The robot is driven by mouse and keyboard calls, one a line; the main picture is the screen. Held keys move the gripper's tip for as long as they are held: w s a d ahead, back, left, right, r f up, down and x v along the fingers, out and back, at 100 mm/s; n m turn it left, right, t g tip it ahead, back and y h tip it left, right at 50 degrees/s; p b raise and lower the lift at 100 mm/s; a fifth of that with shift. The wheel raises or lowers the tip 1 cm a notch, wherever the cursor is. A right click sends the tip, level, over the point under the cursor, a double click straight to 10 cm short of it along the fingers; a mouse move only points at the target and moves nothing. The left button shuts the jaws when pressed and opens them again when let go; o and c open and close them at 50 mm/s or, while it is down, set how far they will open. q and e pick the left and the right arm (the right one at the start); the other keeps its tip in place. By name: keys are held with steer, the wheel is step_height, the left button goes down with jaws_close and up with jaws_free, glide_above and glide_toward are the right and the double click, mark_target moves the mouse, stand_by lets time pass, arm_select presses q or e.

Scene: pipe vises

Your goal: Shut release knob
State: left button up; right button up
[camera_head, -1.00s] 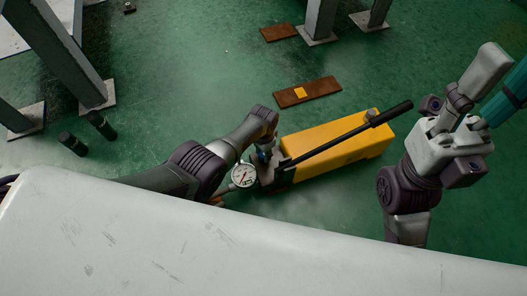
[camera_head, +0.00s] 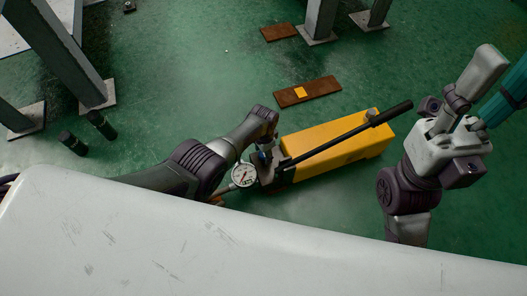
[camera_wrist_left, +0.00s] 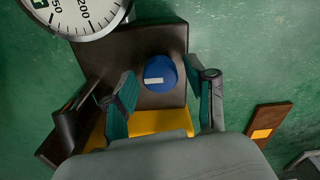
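The release knob (camera_wrist_left: 160,73) is blue with a pale label mark, on a dark block (camera_wrist_left: 150,40) of a yellow hand pump (camera_head: 335,146). In the left wrist view my left gripper (camera_wrist_left: 165,97) is open, with one teal-padded finger on each side of the knob. Gaps show between the knob and both fingers, and nothing is held. In the head view my left gripper (camera_head: 263,153) is small and partly hidden at the pump's near end, below my wrist.
A round pressure gauge (camera_head: 243,175) sits close beside my left gripper. The pump's black handle (camera_head: 350,132) slants up to the right. Rusty plates (camera_head: 308,92) and grey posts (camera_head: 320,18) stand beyond.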

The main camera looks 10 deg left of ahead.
arm_select(q)
steer(key=shift+r, duration=0.1)
step_height(320, 180, up, 12)
stand_by(0.9)
stand_by(0.4)
